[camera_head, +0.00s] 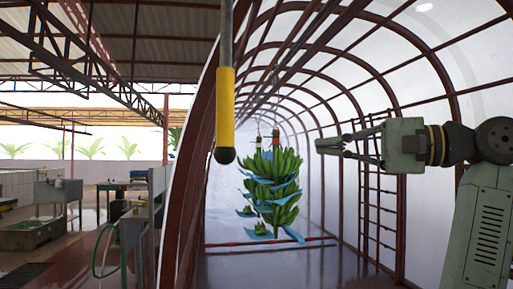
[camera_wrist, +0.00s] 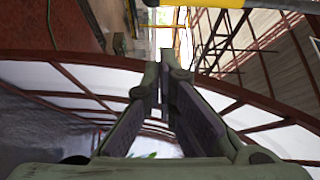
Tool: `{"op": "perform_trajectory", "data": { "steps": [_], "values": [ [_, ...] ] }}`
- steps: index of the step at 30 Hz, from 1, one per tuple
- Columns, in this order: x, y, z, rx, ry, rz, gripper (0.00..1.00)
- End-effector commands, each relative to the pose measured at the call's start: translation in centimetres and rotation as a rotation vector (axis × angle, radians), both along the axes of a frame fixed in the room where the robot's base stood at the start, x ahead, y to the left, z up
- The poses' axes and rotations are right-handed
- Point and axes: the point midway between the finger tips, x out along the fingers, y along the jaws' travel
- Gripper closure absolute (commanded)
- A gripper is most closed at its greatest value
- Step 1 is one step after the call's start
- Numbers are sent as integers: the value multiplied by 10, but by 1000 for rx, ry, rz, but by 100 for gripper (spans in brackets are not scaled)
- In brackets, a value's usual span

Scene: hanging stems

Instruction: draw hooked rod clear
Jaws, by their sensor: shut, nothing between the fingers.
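A hanging rod with a yellow sleeve (camera_head: 225,108) and a black rounded tip hangs upright near the centre left of the head view. Its grey upper part leaves the top of the picture, and no hook shows. My gripper (camera_head: 325,146) is at the right, pointing left, shut and empty, apart from the rod in the picture. In the wrist view my gripper's fingers (camera_wrist: 160,90) come together near the middle. A yellow bar (camera_wrist: 220,3) crosses that view's top edge and looks like the same sleeve, only partly seen.
A green banana bunch (camera_head: 272,190) with blue sheets hangs farther back in the arched tunnel. A red ladder-like frame (camera_head: 370,210) stands behind my arm. A basin (camera_head: 30,233) and work tables are at the left. The tunnel floor (camera_head: 270,268) looks clear in front.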

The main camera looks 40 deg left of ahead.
Motion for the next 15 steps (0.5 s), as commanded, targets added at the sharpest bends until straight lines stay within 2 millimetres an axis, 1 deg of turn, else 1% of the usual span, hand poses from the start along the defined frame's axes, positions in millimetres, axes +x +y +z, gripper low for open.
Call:
{"op": "perform_trajectory", "data": {
  "steps": [3,10,15],
  "values": [
    [-3,-4,1,-9,9,13,100],
    [-3,-4,1,-8,8,12,100],
    [-4,3,1,-8,8,13,100]
  ]
}}
